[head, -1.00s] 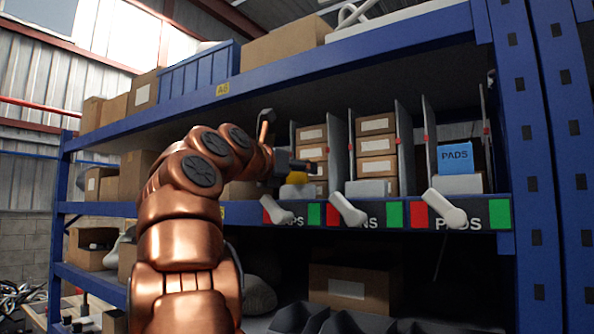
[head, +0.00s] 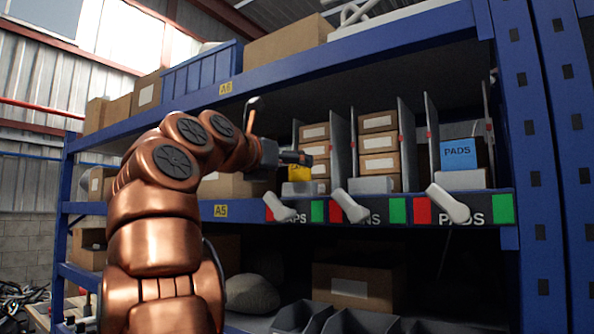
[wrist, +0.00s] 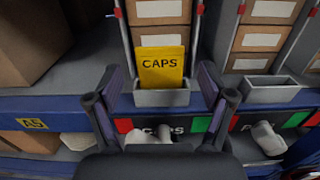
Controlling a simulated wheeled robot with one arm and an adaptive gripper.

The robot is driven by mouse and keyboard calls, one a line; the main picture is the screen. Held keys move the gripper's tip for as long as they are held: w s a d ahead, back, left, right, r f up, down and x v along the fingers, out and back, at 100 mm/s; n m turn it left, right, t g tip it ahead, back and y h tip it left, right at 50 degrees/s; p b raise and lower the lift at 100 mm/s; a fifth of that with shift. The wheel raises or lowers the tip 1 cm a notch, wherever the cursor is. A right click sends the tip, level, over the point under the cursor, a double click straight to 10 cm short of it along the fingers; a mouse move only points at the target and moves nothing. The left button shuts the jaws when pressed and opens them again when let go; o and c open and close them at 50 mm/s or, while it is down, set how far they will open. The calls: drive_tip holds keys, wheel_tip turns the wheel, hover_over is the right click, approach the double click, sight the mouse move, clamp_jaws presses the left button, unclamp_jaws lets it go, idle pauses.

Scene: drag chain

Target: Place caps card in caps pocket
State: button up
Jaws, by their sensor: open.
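The yellow CAPS card (wrist: 162,67) stands upright in the grey caps pocket (wrist: 161,98) at the front of the caps lane, its lettering facing me. Its lower edge is hidden behind the pocket's front wall. In the head view the card (head: 299,173) shows partly behind my gripper (head: 298,158), above the pocket (head: 298,188). My gripper (wrist: 160,84) is open and empty. In the wrist view its two fingers flank the card, with clear gaps on both sides, and appear in front of it.
Brown boxes (head: 379,143) are stacked between grey dividers (head: 408,150). A blue PADS card (head: 458,154) stands in the right lane. White levers (head: 350,207) stick out from the shelf's front edge below the pockets. The blue upper beam (head: 330,68) runs above my arm.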

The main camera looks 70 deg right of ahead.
drive_tip(key=b+v, duration=0.1)
drive_tip(key=v, duration=0.6)
drive_tip(key=shift+a, duration=0.3)
